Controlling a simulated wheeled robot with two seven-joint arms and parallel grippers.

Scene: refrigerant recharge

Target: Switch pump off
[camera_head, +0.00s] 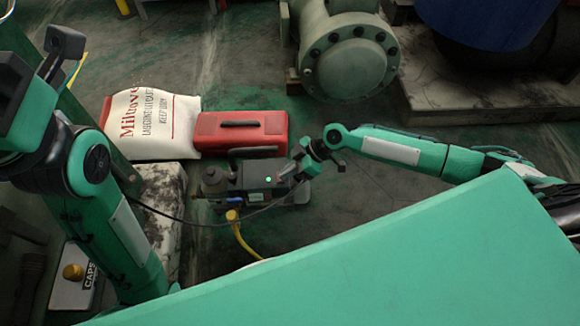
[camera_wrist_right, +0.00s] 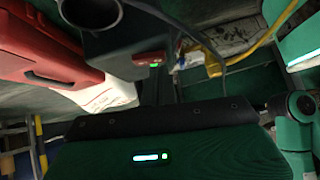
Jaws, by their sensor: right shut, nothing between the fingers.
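The pump (camera_head: 262,180) is a dark grey box on the floor near the middle of the head view. A small green light glows on its top. In the right wrist view, the pump body (camera_wrist_right: 125,48) shows a red switch (camera_wrist_right: 150,58) beside the green light (camera_wrist_right: 155,65). My right gripper (camera_head: 298,170) is shut and empty, close over the right end of the pump. Its shut fingers also show in the right wrist view (camera_wrist_right: 160,90), reaching towards the switch. I cannot tell whether they touch. My left arm is raised at the left, its jaw state unclear.
A red case (camera_head: 240,131) and a white printed sack (camera_head: 150,122) lie behind the pump. A yellow hose (camera_head: 243,240) and a dark hose run beside it. A box marked CAPS (camera_head: 75,292) stands at lower left. A large flanged pipe (camera_head: 350,65) stands at the back.

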